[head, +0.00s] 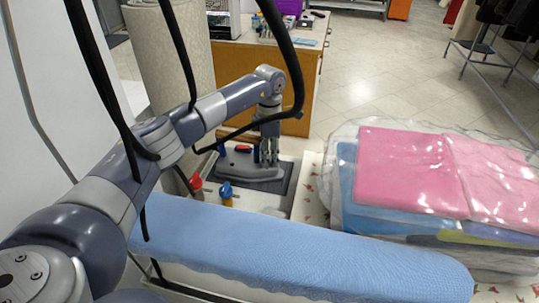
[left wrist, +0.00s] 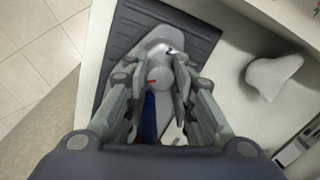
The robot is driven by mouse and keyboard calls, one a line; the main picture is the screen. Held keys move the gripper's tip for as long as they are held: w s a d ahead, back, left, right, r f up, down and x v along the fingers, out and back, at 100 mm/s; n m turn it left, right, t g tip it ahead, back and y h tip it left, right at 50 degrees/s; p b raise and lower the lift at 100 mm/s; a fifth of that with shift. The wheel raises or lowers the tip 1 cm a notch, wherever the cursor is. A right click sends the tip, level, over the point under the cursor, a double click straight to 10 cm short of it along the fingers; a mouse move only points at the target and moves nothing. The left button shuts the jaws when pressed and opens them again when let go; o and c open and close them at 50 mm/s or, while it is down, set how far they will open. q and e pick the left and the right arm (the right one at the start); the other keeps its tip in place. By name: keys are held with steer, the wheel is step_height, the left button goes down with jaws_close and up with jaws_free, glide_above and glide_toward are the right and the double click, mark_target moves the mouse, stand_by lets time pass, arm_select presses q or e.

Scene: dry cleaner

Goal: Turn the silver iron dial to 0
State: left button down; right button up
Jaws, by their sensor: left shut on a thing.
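The silver iron (head: 252,171) rests on a dark ribbed mat (head: 282,184) beyond the ironing board. In the left wrist view the iron (left wrist: 155,48) lies with its nose toward the top. Its round grey dial (left wrist: 162,82) has a red mark on its left side and a small black mark above it. My left gripper (head: 266,161) points down onto the iron. In the left wrist view its fingers (left wrist: 161,72) stand on either side of the dial, shut on it. The fingers hide the dial's sides. My right gripper is in neither view.
A blue ironing board (head: 300,250) crosses the foreground. Folded pink clothes (head: 410,165) in clear plastic lie at right. Bottles with a red (head: 196,182) and a blue cap (head: 226,190) stand near the iron. A wooden counter (head: 300,85) is behind.

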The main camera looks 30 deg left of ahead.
mark_target(270, 156)
arm_select(q)
steer(key=c, duration=1.3)
jaws_free()
steer(key=shift+r, duration=0.15)
steer(key=r, duration=1.1)
steer(key=shift+w+a+r, duration=0.15)
steer(key=shift+w+r, duration=0.1)
steer(key=shift+r, duration=0.15)
